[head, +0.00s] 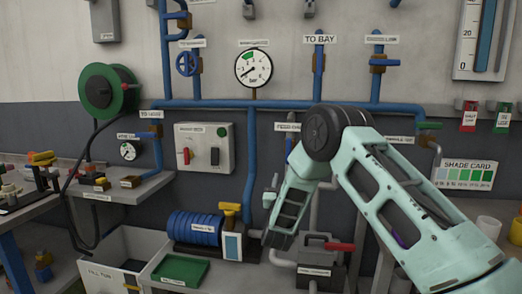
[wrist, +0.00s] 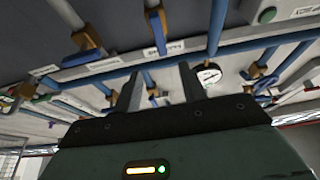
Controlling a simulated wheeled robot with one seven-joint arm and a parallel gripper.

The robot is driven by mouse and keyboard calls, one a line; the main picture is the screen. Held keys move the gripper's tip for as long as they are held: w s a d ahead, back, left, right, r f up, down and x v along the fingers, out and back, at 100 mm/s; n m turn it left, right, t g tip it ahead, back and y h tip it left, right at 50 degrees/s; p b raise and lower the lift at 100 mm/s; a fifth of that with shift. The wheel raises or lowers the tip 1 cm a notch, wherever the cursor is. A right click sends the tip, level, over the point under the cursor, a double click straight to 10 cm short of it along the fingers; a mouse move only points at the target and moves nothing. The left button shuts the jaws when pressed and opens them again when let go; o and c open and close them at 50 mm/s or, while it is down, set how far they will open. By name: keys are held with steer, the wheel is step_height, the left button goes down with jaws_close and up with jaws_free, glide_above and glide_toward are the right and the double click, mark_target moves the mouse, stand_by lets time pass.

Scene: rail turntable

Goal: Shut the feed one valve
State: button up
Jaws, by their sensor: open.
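A label that seems to begin with "FEED" (head: 287,127) sits just under the long blue pipe in the head view. A blue part (head: 290,145) shows below it, next to my dark arm joint, which covers the area to its right. I cannot tell the valve's full shape or handle position there. My gripper (wrist: 160,78) is open and empty in the wrist view, its two dark fingers apart below the pipework. A brass-bodied valve with a blue handle (wrist: 160,27) shows beyond the fingers, apart from them; its label is too blurred to read.
The blue pipe (head: 200,103) runs across the wall with other valves and a gauge (head: 253,68) above. A control box (head: 204,147) hangs left of my arm. A blue coil (head: 194,228), a green tray (head: 180,269) and a red-handled grey unit (head: 320,255) stand below.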

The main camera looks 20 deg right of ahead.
mark_target(289, 151)
steer(key=p+x, duration=0.4)
steer(key=x, duration=1.3)
steer(key=shift+w+d+r, duration=0.1)
steer(key=shift+w, duration=0.05)
jaws_close()
